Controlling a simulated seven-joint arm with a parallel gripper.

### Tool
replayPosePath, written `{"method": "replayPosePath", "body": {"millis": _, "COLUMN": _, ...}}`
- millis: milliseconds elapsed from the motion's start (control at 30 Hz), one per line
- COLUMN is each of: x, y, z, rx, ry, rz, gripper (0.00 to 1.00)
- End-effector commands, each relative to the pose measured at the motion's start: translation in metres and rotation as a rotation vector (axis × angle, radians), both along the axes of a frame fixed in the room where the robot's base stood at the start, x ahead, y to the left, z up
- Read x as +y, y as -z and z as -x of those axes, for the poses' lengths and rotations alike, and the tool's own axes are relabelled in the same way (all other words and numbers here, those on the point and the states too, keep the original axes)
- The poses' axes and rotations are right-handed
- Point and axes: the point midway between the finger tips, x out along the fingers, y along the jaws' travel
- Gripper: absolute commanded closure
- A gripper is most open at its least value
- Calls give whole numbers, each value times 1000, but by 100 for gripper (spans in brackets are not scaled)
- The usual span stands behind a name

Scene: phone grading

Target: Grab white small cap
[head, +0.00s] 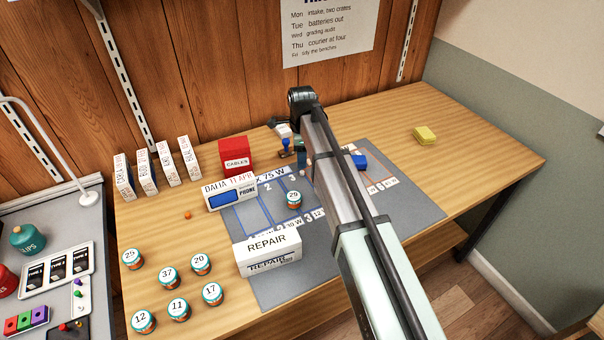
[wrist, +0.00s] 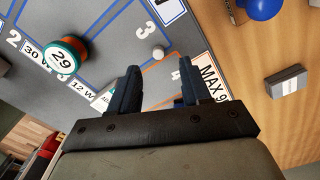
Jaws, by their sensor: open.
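A small white cap (wrist: 145,30) lies on the grey mat (wrist: 110,62) in the wrist view, inside a blue-outlined area. A second small pale round piece (wrist: 158,52) lies close beside it, and I cannot tell whether they touch. My gripper (wrist: 155,67) is open, with its two dark fingers apart and nothing seen between them. The white cap lies just beyond the fingertips, above them in the picture. In the head view my arm covers the middle of the mat, and I cannot make out the white cap or the fingertips there.
A jar numbered 29 (head: 293,200) stands on the mat. A REPAIR box (head: 268,252) and a phone box (head: 231,192) stand at the mat's left side. A red CABLES box (head: 234,155) stands behind. Several numbered jars stand front left. A yellow block (head: 425,136) lies right, with clear table around it.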

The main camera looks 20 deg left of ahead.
Motion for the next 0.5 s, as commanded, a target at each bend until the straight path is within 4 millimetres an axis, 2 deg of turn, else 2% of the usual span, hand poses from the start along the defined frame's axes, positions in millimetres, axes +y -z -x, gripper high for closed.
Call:
{"method": "replayPosePath", "body": {"millis": 167, "x": -1, "y": 10, "z": 1, "rx": 1, "ry": 0, "rz": 0, "gripper": 52}}
{"method": "replayPosePath", "body": {"millis": 500, "x": -2, "y": 49, "z": 2, "rx": 1, "ry": 0, "rz": 0, "gripper": 52}}
